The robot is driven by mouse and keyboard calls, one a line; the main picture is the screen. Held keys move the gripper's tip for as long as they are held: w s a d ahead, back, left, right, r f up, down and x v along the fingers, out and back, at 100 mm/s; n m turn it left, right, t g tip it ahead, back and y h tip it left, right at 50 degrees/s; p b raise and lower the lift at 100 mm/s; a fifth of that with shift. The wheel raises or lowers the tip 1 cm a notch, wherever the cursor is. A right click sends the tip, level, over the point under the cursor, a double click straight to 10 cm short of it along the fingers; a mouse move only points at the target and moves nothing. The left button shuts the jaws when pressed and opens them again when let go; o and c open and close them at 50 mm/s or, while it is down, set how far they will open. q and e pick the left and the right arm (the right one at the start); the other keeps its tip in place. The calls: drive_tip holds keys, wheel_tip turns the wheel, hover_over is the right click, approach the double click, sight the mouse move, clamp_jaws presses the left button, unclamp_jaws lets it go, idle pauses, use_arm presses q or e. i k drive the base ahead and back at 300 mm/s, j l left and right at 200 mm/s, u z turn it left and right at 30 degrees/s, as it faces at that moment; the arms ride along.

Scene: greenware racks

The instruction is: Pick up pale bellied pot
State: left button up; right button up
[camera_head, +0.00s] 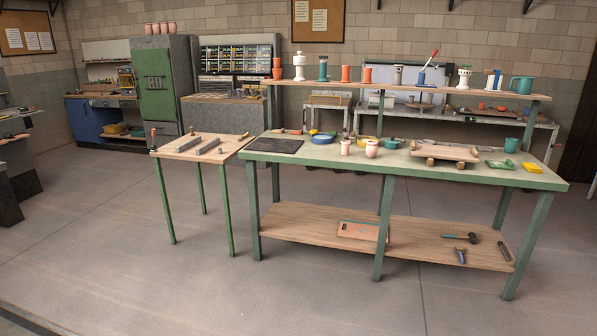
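Two small pale pinkish pots stand side by side near the middle of the green workbench (420,172). The right one (371,149) has a rounder, bellied body and looks like the pale bellied pot. The left one (345,147) looks a little straighter; both are small at this distance. They stand upright and apart, in front of a blue-green dish (393,142). Neither of my grippers shows in the head view, and the bench is some way off across the floor.
A smaller wooden table (187,157) with grey bars adjoins the bench's left end. A dark mat (274,146) and a wooden board (446,151) flank the pots. A raised shelf (420,90) with several vessels runs behind. The concrete floor (130,270) in front is clear.

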sight(372, 147)
drive_tip(key=i+z, duration=0.15)
drive_tip(key=i, duration=0.4)
drive_tip(key=i+j+z, duration=0.2)
drive_tip(key=i, duration=0.4)
drive_tip(key=i+j+z, duration=0.15)
drive_tip(key=i, duration=0.4)
